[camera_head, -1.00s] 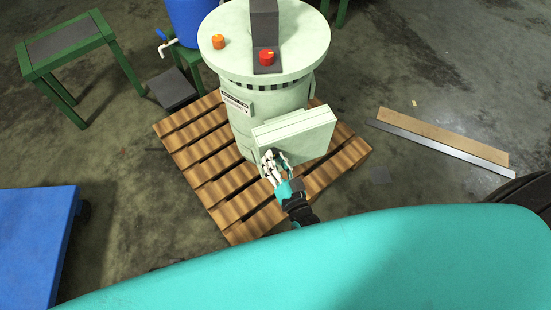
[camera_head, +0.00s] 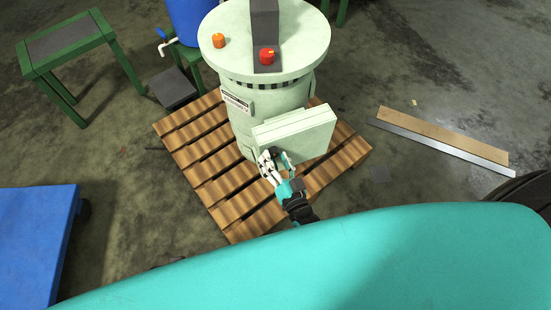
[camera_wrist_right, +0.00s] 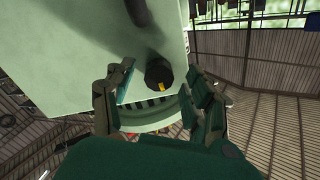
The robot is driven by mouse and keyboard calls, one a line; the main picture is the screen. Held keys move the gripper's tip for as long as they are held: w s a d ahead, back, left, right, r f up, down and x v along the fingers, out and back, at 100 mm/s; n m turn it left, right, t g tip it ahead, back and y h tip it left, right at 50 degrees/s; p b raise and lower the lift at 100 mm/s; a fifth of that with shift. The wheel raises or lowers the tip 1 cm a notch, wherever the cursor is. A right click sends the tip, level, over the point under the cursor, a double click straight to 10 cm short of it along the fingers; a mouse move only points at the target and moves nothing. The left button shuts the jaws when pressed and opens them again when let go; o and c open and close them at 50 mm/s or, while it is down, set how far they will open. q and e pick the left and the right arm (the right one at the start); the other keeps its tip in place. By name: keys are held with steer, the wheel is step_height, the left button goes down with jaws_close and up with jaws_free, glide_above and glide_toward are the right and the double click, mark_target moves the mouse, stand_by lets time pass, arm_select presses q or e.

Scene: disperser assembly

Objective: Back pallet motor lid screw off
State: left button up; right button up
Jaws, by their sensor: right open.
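The pale green motor (camera_head: 268,112) stands upright on the wooden pallet (camera_head: 215,180). Its boxy lid (camera_head: 305,138) sticks out at the front. My right gripper (camera_head: 275,157) is by the lid's lower left corner, fingers spread. In the right wrist view, a round black screw knob (camera_wrist_right: 158,75) with a yellow mark sits by the pale green box face. My right gripper's open fingers (camera_wrist_right: 158,80) stand on either side of it, with visible gaps, so they do not appear to clamp it. In the head view the knob is mostly hidden by my fingers. My left gripper is not in view.
An orange knob (camera_head: 218,42) and a red knob (camera_head: 267,57) sit on the motor's round top (camera_head: 305,45). A green table (camera_head: 68,45) stands at the upper left, a blue platform (camera_head: 35,240) at the lower left.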

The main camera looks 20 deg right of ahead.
steer(key=s, duration=1.1)
steer(key=shift+s+d, duration=0.4)
steer(key=shift+d, duration=0.05)
